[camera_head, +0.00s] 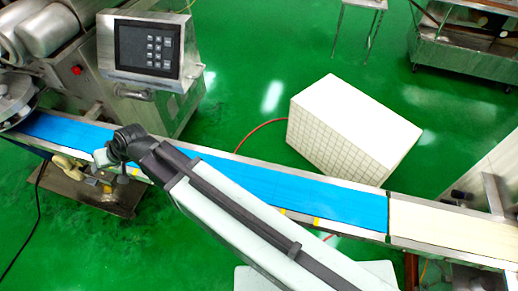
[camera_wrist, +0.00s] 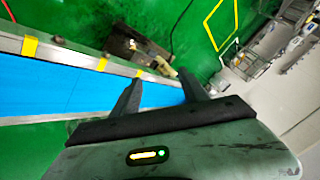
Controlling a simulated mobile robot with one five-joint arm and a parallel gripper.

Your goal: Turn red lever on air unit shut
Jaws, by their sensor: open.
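My gripper (camera_wrist: 160,76) is open, with its two dark fingers apart and nothing seen between them. In the head view my gripper's end, partly hidden by the arm, is over the left part of the blue conveyor belt (camera_head: 258,184), near its front edge. Just past the fingertips in the wrist view are small beige and dark fittings (camera_wrist: 166,70) beside the conveyor; they also show at the left in the head view (camera_head: 66,164). I cannot tell which of these is the air unit. I cannot make out a red lever in either view.
A machine with a control panel (camera_head: 147,47) and a red button (camera_head: 77,70) stands behind the belt. A white tiled box (camera_head: 335,135) stands on the green floor behind the conveyor. Open floor lies at the lower left.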

